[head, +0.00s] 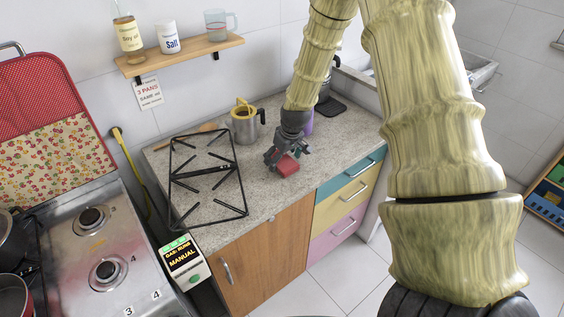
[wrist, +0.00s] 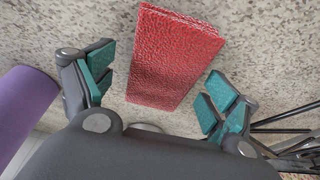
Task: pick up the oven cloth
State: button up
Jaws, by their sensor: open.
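A red, textured, block-like folded piece, which I take to be the oven cloth (head: 288,166), lies on the speckled counter near its front edge. In the wrist view the red cloth (wrist: 172,55) stretches from between the fingers to beyond their tips. My gripper (head: 287,154) is just above and behind it, pointing down. In the wrist view my gripper (wrist: 160,88) is open, with teal pads on both sides of the cloth and a gap on each side. Neither finger visibly touches it.
A purple object (wrist: 22,112) stands left of my gripper in the wrist view. A metal mug (head: 245,126) and a black pan-support grate (head: 206,178) are left of the gripper in the head view.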

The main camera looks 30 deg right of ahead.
aim_at(282, 161)
jog(key=c, duration=1.2)
jog(key=shift+r+b, duration=0.85)
jog(key=shift+r, duration=0.6)
jog(key=shift+s+a+r, duration=0.15)
jog(key=shift+s+r, duration=0.05)
jog(key=shift+r, duration=0.05)
jog(key=s+a+b, duration=0.1)
jog(key=s+a, duration=0.1)
jog(key=s, duration=0.2)
jog(key=s+a+r+b, duration=0.1)
jog(key=s+a+b, duration=0.1)
jog(key=s, duration=0.3)
jog(key=s+a+b, duration=0.1)
jog(key=s+a, duration=0.2)
jog(key=s, duration=0.1)
jog(key=shift+s+a+r+b, duration=0.2)
jog(key=shift+s+r+b, duration=0.1)
jog(key=shift+o, duration=1.4)
jog(key=shift+c, duration=0.5)
